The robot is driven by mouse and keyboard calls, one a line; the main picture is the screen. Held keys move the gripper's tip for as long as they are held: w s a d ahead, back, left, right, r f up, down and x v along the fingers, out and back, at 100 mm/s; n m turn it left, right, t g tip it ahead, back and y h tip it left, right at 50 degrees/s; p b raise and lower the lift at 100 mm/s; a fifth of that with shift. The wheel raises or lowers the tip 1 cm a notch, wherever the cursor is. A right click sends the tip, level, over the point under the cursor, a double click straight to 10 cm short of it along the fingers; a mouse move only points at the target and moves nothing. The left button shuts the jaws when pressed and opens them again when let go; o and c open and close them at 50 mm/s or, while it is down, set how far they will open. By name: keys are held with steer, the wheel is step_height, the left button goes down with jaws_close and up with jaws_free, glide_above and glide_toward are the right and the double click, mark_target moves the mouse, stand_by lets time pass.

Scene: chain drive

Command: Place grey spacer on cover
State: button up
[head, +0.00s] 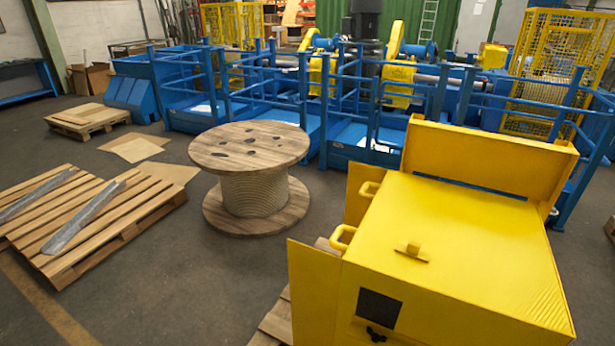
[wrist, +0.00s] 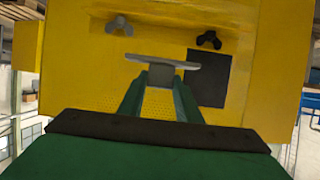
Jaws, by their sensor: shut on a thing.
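In the wrist view, my gripper (wrist: 160,84) has two green fingers that come together on the grey spacer (wrist: 162,62). The spacer shows as a thin, flat grey bar with a grey block below it, between the fingertips. In the head view, the yellow housing (head: 450,250) stands at the lower right; my gripper and the spacer do not show there.
In the head view, a wooden cable reel (head: 249,148) stands left of the housing. A pallet with metal bars (head: 110,215) lies at the left. Blue railings (head: 345,95) enclose machinery behind. The floor (head: 190,290) between pallet and housing is clear.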

steer(key=w+a+f+n+y, duration=0.2)
steer(key=a+f, duration=0.1)
steer(key=a, duration=0.7)
steer(key=w+a+f+n+t+y, duration=0.1)
steer(key=a+f+n+y, duration=0.1)
steer(key=a, duration=0.8)
steer(key=w+a+f+n+t+y, duration=0.1)
steer(key=w+a+f+n+y, duration=0.1)
steer(key=a+f, duration=0.4)
steer(key=a+y, duration=0.1)
steer(key=a, duration=0.3)
steer(key=shift+w+a+f+n, duration=0.15)
steer(key=shift+w+f+n, duration=0.05)
steer(key=shift+w+n, duration=0.1)
